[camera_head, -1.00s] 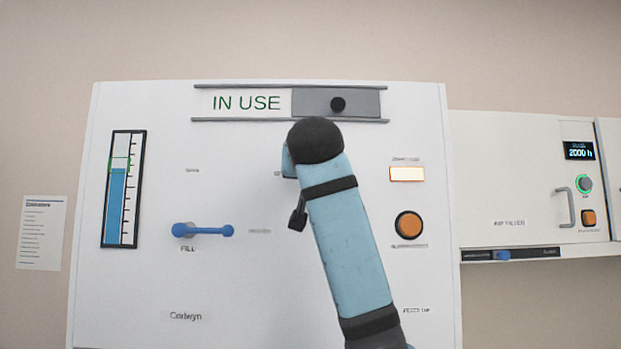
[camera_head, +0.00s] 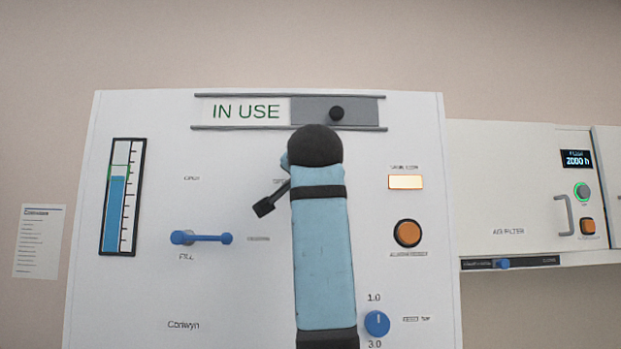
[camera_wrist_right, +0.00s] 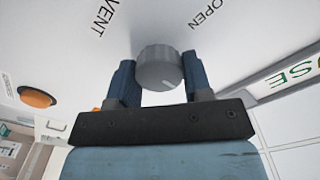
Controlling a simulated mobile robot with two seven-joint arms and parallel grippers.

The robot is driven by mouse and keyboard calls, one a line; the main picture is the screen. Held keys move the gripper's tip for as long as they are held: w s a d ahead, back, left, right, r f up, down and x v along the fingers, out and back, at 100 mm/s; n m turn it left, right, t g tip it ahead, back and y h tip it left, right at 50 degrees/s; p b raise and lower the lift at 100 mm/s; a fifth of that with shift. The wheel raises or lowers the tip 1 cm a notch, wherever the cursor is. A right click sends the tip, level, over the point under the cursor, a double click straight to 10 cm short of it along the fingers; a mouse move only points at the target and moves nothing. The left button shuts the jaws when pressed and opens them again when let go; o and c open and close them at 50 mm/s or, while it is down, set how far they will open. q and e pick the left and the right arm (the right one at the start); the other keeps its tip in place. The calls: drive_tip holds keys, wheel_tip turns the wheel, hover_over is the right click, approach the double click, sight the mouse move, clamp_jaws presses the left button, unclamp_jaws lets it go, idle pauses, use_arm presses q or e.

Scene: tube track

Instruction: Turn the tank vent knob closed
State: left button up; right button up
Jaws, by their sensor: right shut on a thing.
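The vent knob (camera_wrist_right: 158,68) is a grey round knob with a pale index line, on the white tank panel. In the right wrist view it sits between the two blue fingers of my right gripper (camera_wrist_right: 159,76), which is shut on it. The words VENT and OPEN are printed on the panel near it. In the head view my right arm covers the knob and most of the gripper. My left gripper is not in view.
The panel (camera_head: 225,300) also carries a blue FILL lever (camera_head: 202,238), a level gauge (camera_head: 121,197), an orange button (camera_head: 408,233), a lit lamp (camera_head: 405,182), a blue dial (camera_head: 377,323) and an IN USE slider (camera_head: 336,105). An air filter unit (camera_head: 500,175) stands at right.

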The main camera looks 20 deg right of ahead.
idle(0.4)
drive_tip(key=o, duration=0.9)
drive_tip(key=b+v, duration=0.3)
drive_tip(key=v, duration=1.1)
drive_tip(key=shift+b, duration=0.3)
drive_tip(key=shift+w, duration=0.15)
